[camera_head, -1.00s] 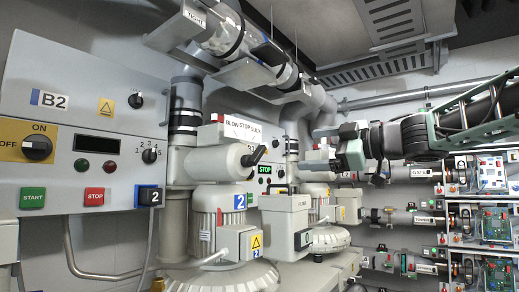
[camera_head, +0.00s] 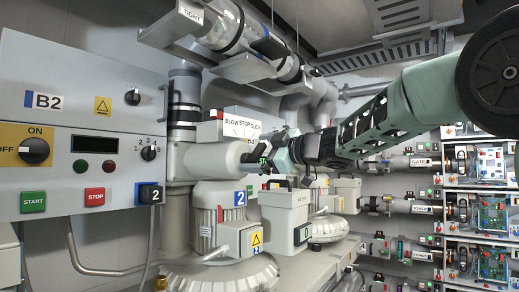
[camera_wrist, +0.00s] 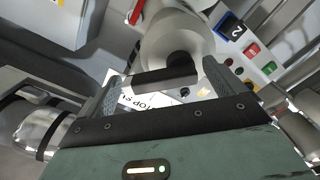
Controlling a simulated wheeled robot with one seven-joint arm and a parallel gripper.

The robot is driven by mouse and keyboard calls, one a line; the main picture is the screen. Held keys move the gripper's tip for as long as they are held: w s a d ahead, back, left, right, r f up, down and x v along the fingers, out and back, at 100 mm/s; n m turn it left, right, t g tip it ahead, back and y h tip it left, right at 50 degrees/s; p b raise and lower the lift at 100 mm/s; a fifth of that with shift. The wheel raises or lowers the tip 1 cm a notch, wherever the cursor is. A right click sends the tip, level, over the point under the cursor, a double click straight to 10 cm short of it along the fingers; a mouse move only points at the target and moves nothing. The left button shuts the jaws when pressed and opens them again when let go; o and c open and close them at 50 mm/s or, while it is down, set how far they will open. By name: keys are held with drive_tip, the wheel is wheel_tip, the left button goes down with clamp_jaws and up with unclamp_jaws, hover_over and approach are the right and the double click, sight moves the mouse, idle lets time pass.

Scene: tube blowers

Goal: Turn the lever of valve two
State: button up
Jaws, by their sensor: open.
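Valve two is the pale cylindrical housing (camera_head: 215,157) above the motor with the blue 2 label (camera_head: 240,198), in the head view. Its black lever (camera_wrist: 166,77) shows in the wrist view as a dark bar in front of the round housing (camera_wrist: 178,45). My gripper (camera_head: 258,158) is at the lever end of the housing and hides most of the lever in the head view. In the wrist view my gripper (camera_wrist: 164,80) is open, with one finger on each side of the lever. I cannot tell whether either finger touches it.
The B2 control panel (camera_head: 75,80) is at left. The BLOW STOP SUCK sign (camera_head: 243,125) stands just behind the housing. A grey box (camera_head: 286,215) stands below my gripper. Pipes (camera_head: 240,40) run overhead, and shelves with circuit boards (camera_head: 488,205) are at right.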

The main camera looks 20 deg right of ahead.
drive_tip(key=shift+c, duration=0.3)
drive_tip(key=c, duration=0.9)
drive_tip(key=shift+o, duration=0.2)
drive_tip(key=shift+n+b, duration=0.3)
drive_tip(key=shift+n, duration=0.1)
drive_tip(key=n+b, duration=0.1)
drive_tip(key=n, duration=0.1)
drive_tip(key=shift+s+a+r+n+b, duration=0.15)
drive_tip(key=shift+r+n+b, duration=0.1)
drive_tip(key=shift+n+b, duration=0.15)
drive_tip(key=n, duration=0.1)
drive_tip(key=n+b, duration=0.2)
drive_tip(key=n, duration=0.1)
drive_tip(key=shift+s+a+r, duration=0.2)
drive_tip(key=shift+s+a, duration=0.1)
drive_tip(key=shift+a, duration=0.1)
drive_tip(key=shift+a+r+n+b, duration=0.1)
drive_tip(key=shift+n+b, duration=0.2)
drive_tip(key=shift+n, duration=0.3)
drive_tip(key=shift+s+r, duration=0.1)
